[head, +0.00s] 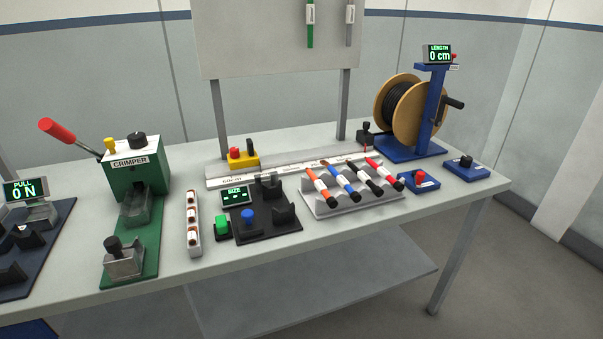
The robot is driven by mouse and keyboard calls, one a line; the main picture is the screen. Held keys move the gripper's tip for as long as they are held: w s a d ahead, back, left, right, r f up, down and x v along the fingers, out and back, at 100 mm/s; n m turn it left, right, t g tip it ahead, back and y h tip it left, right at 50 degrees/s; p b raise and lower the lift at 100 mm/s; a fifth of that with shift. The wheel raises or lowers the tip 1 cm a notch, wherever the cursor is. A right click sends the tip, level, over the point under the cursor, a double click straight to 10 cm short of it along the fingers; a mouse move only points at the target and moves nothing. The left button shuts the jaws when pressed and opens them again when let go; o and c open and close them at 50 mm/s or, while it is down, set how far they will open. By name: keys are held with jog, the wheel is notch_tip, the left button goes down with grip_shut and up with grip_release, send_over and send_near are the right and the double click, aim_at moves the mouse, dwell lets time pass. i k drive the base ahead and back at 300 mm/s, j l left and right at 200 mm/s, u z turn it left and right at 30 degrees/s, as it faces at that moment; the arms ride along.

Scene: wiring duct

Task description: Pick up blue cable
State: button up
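I see no loose blue cable that I can name for certain. A blue pen-like piece with a pale band and dark end (341,183) lies tilted in a light grey rack (326,207) on the bench, between an orange piece (318,184) and a black one (364,178). I cannot tell whether it is a cable or a marker. On the board (265,40) above hang a green strip with a white tag (310,28) and a grey one (349,25); the picture cuts off their tops. My gripper is not in view.
On the bench (250,262) stand a green crimper (135,170) with a red lever, a dark size gauge (275,225), a white strip of small parts (193,225) and a cable reel (400,108). A red-button box (419,181) is right of the rack. The front edge is mostly clear.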

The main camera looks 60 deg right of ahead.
aim_at(356, 196)
jog(key=k+l+z, duration=0.15)
jog(key=l, duration=0.65)
jog(key=k+l+z, duration=0.15)
jog(key=l, duration=0.7)
jog(key=k+l+z, duration=0.15)
jog(key=l, duration=0.65)
